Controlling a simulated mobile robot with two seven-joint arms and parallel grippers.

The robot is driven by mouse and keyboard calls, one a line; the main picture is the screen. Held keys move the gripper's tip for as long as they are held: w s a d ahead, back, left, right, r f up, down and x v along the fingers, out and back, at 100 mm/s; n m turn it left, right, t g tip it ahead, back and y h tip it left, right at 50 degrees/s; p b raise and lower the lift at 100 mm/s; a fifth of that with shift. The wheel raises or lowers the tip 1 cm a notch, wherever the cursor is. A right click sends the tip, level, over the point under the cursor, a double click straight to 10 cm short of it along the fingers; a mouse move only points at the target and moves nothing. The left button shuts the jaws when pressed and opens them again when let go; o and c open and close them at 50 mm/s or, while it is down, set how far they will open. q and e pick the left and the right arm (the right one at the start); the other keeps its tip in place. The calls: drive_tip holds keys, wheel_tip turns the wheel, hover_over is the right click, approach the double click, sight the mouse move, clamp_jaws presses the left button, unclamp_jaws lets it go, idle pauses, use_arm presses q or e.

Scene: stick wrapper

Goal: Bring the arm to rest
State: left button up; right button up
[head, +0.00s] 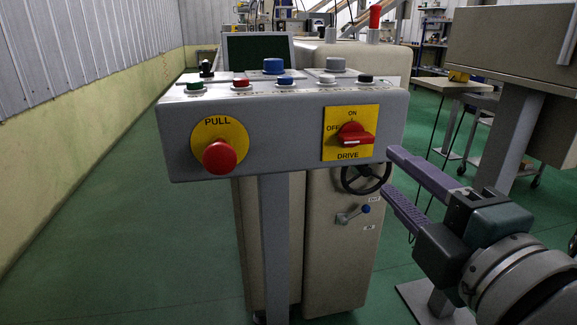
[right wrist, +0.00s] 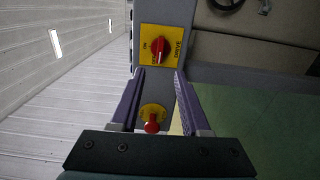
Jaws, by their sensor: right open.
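My right gripper (head: 392,175) is at the right of the head view, its two purple fingers apart and empty. The fingers point left toward the control panel (head: 290,120) and appear clear of it. The panel carries a red rotary drive switch (head: 352,136) on a yellow plate and a red pull knob (head: 220,156). In the right wrist view, the open fingers (right wrist: 160,75) show with the drive switch (right wrist: 160,47) beyond their tips and the red knob (right wrist: 152,124) between them in the picture. My left gripper is not in view.
A grey box on a post (head: 515,45) stands at the right. Green floor (head: 130,235) is open at the left, along the wall.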

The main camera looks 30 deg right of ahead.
wheel_tip(320, 180, up, 6)
drive_tip(key=s+d+m+g+h+p, duration=0.1)
drive_tip(key=s+d+m+g+p, duration=0.15)
drive_tip(key=m+p, duration=0.5)
drive_tip(key=s+a+r+m+g+y+p, duration=0.3)
drive_tip(key=s+a+g+p, duration=0.3)
drive_tip(key=p, duration=0.3)
drive_tip(key=s+a+r+m+g+y+p, duration=0.35)
drive_tip(key=s+g+p, duration=0.25)
drive_tip(key=s+p, duration=0.25)
wheel_tip(320, 180, up, 36)
drive_tip(key=w+p, duration=0.1)
drive_tip(key=p, duration=3.4)
drive_tip(key=shift+n+t+h, duration=0.3)
drive_tip(key=shift+t+h, duration=0.05)
drive_tip(key=shift+h, duration=0.1)
drive_tip(key=shift+w+d, duration=0.1)
